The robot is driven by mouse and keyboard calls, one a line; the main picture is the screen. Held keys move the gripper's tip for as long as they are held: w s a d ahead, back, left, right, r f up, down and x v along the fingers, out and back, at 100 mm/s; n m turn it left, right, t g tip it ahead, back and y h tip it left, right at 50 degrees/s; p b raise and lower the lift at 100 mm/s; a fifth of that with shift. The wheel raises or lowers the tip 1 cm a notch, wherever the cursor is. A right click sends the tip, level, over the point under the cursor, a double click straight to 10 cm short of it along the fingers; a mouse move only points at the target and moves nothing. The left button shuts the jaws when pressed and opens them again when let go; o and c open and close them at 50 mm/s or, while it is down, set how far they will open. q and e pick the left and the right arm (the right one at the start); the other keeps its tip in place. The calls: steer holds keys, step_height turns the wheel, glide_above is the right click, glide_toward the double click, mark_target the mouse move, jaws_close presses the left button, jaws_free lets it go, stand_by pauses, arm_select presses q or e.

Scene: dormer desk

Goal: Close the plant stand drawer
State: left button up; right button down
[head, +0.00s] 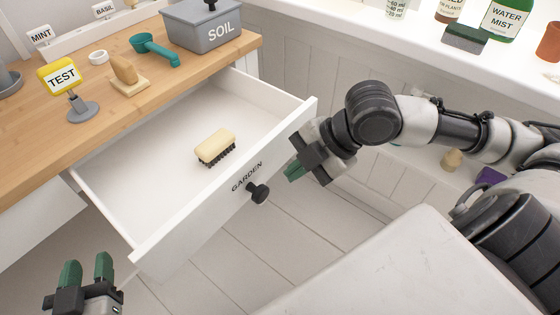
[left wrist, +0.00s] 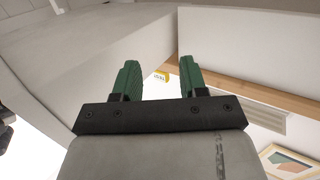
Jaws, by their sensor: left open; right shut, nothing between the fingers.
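The white plant stand drawer (head: 225,203) is pulled far out from under the wooden top, with "GARDEN" and a dark round knob (head: 258,193) on its front. A brush (head: 215,147) with a cream back and dark bristles lies inside. My right gripper (head: 294,172) is shut and empty, close to the right end of the drawer front; whether it touches cannot be told. My left gripper (head: 88,270) is open and empty, left of and apart from the drawer's near left corner. Its green fingers (left wrist: 162,82) also show apart in the left wrist view.
On the wooden top (head: 25,125) stand a yellow TEST sign (head: 62,77), a grey SOIL box (head: 212,27), a green scoop (head: 155,48) and a small brush (head: 125,72). A white surface (head: 400,270) fills the near right. Floor shows below the drawer.

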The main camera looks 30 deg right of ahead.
mark_target(264, 171)
arm_select(q)
steer(key=shift+w+d+r+t, duration=0.1)
steer(key=shift+d+r+t, duration=0.05)
steer(key=shift+r+t, duration=0.4)
arm_select(e)
steer(key=shift+w+a, duration=0.2)
steer(key=shift+w, duration=0.45)
steer(key=shift+w+a, duration=0.25)
steer(key=shift+w, duration=0.35)
steer(key=shift+w+a, duration=0.2)
steer(key=shift+w, duration=0.45)
